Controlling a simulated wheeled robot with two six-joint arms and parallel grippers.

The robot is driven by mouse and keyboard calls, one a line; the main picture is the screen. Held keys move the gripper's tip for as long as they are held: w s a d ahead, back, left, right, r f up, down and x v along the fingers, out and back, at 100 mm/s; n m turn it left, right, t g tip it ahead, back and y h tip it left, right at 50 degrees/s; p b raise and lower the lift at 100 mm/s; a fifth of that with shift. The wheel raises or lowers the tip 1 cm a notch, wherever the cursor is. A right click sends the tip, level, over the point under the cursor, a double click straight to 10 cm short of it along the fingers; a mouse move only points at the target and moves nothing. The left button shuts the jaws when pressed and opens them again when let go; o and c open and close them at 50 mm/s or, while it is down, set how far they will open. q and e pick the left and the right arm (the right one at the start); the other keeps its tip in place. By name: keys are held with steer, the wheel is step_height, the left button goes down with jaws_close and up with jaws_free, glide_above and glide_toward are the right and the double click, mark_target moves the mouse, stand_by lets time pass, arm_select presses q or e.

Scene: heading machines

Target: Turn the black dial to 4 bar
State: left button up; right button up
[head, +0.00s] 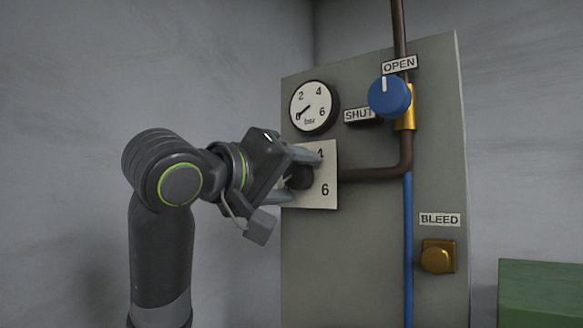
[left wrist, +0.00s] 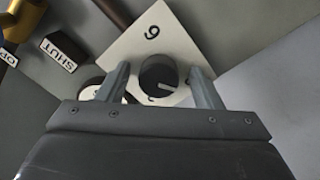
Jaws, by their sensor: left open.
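The black dial (head: 299,178) is on a white square plate (head: 326,188) fixed to the grey panel. A 4 and a 6 show on the plate, and the rest of its scale is hidden behind my gripper. My left gripper (head: 304,176) is open, with one finger on either side of the dial. In the left wrist view, the dial (left wrist: 157,72) sits between the two fingers with gaps showing beside it. Its white mark points to the right there; I cannot tell which number it meets.
A round bar gauge (head: 314,107) above the plate has its needle at lower left, near 0. A blue knob (head: 389,96) is by the OPEN label. A brown pipe (head: 385,174) runs right of the plate. A brass BLEED fitting (head: 438,257) and green box (head: 540,290) are lower right.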

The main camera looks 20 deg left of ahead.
arm_select(q)
steer(key=shift+s, duration=0.1)
steer(key=shift+c, duration=0.3)
steer(key=c, duration=0.9)
steer(key=shift+c, duration=0.2)
